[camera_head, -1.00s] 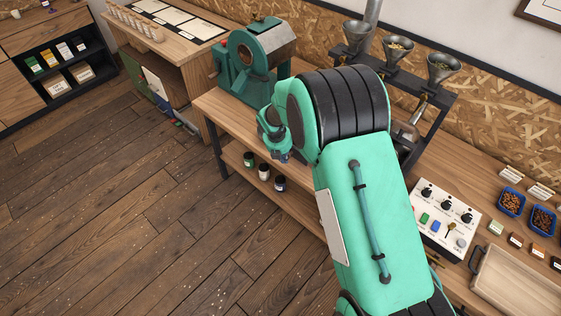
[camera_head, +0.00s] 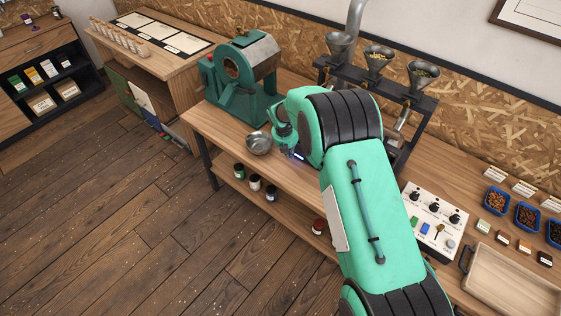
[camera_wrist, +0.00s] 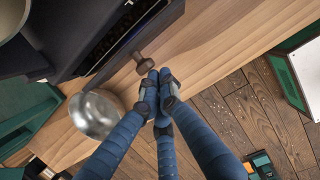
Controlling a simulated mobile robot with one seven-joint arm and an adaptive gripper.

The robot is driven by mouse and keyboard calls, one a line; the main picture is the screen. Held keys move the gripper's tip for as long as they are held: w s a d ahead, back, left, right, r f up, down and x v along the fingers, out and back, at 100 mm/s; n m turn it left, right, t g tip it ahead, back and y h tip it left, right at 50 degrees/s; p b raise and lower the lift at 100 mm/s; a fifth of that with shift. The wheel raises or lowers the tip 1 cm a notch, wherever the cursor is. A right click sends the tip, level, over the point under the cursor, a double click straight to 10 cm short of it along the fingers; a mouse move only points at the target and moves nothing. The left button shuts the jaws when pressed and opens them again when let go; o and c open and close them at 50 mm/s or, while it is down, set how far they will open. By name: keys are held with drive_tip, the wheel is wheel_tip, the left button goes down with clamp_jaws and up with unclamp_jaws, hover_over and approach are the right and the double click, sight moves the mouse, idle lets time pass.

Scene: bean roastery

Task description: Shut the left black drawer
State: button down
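In the wrist view a dark drawer unit fills the upper left. A black drawer front with a brown round knob (camera_wrist: 146,63) faces my gripper, and a dark gap behind the front shows this drawer (camera_wrist: 158,22) standing partly out. I cannot tell from this view whether it is the left one. My gripper's (camera_wrist: 160,84) blue fingers are drawn together with their tips close by the knob; whether they touch it is unclear. Nothing shows between them. In the head view my gripper (camera_head: 297,153) is over the bench, and my arm hides the drawers.
A metal bowl (camera_wrist: 95,114) stands beside the drawer unit; it also shows in the head view (camera_head: 259,143), left of my gripper. A green roaster (camera_head: 240,85) stands further left on the wooden bench (camera_head: 212,127). Several jars sit on the shelf below. The floor in front is clear.

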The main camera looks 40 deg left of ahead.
drive_tip(key=shift+w, duration=1.05)
drive_tip(key=shift+s, duration=0.1)
drive_tip(key=s+r, duration=0.6)
drive_tip(key=r, duration=0.3)
drive_tip(key=shift+s+d+r+p, duration=0.15)
drive_tip(key=shift+s+r+p, duration=0.05)
drive_tip(key=shift+r+p, duration=0.1)
